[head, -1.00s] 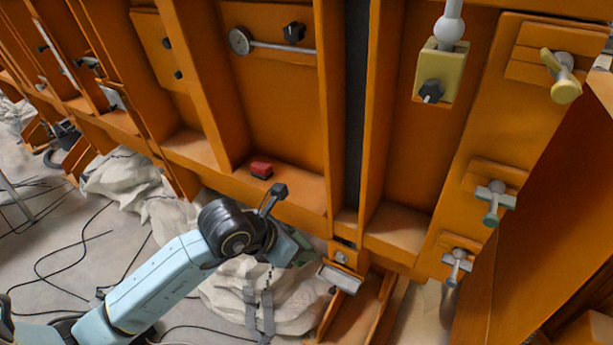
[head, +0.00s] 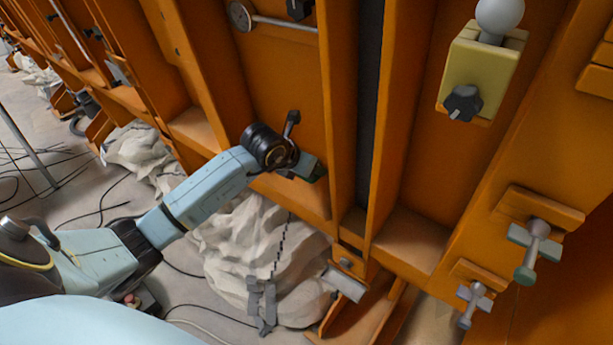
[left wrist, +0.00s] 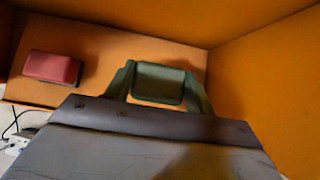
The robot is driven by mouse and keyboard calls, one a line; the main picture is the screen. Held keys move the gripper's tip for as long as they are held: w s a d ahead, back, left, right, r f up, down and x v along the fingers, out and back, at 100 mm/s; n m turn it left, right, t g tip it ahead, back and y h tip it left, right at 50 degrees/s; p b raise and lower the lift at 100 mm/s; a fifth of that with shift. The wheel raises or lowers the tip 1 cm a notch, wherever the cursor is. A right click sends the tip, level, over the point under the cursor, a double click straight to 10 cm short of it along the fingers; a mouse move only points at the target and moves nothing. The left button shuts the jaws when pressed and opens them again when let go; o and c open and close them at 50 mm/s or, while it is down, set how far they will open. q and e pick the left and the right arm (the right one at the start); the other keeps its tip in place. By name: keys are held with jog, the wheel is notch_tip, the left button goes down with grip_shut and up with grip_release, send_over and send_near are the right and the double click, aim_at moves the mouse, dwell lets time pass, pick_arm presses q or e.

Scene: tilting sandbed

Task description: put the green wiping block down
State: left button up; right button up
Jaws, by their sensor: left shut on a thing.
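The green wiping block (left wrist: 158,84) sits between the two green fingers of my left gripper (left wrist: 160,78), which are shut on it. In the left wrist view the block is over the orange ledge (left wrist: 105,50); I cannot tell whether it touches the ledge. In the head view my left gripper (head: 306,168) is inside the orange bay, above its ledge, and the block cannot be told apart from the fingers. My right gripper is in neither view.
A red block (left wrist: 52,68) lies on the same ledge, left of my gripper. Upright orange ribs (head: 343,120) wall in the bay. A yellow block with a black knob (head: 480,75) is at upper right. Pale crumpled sacking (head: 255,255) lies below.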

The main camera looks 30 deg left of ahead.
pick_arm(q)
jog(key=shift+f, duration=2.1)
jog(key=o, duration=1)
jog(key=shift+f, duration=0.1)
jog(key=shift+r, duration=0.25)
jog(key=v, duration=1.1)
jog(key=shift+s+r+p, duration=0.25)
jog(key=shift+s+p, duration=0.05)
